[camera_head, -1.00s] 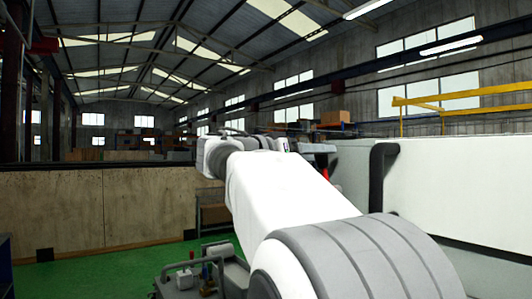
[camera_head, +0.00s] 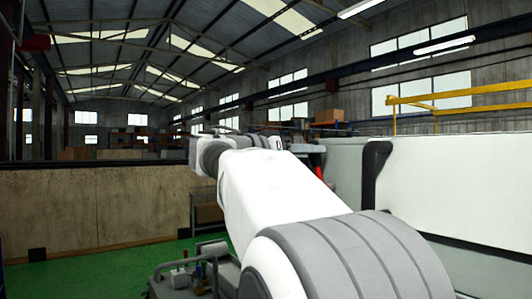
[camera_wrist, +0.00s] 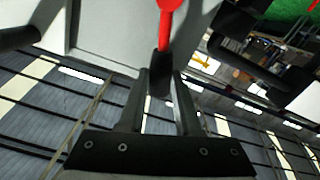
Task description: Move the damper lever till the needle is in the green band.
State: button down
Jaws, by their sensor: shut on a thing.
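The damper lever (camera_wrist: 167,30) shows at the top middle of the wrist view as a red bar with a black grip end. My gripper (camera_wrist: 160,78) is shut on this black end, with one finger on each side of it. A small red piece, perhaps the same lever, shows beyond my arm in the head view (camera_head: 319,172). My own arm hides most of the gripper there. No needle, gauge or green band can be made out in either view.
A large white machine casing (camera_head: 450,190) with a dark handle-like bar (camera_head: 375,165) stands close on the right. A wooden partition (camera_head: 90,205) runs across the left. Green floor (camera_head: 100,267) is open in front of it.

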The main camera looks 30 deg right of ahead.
jog(key=shift+f+b, duration=0.1)
jog(key=shift+b, duration=0.2)
dwell(0.6)
jog(key=s+m+b, duration=0.1)
jog(key=m+b, duration=0.1)
jog(key=b, duration=0.2)
jog(key=shift+s+b, duration=0.35)
jog(key=shift+b, duration=0.05)
jog(key=shift+s+d+r+m, duration=0.15)
jog(key=shift+r+m, duration=0.15)
jog(key=shift+m, duration=0.2)
jog(key=c, duration=0.6)
grip_release()
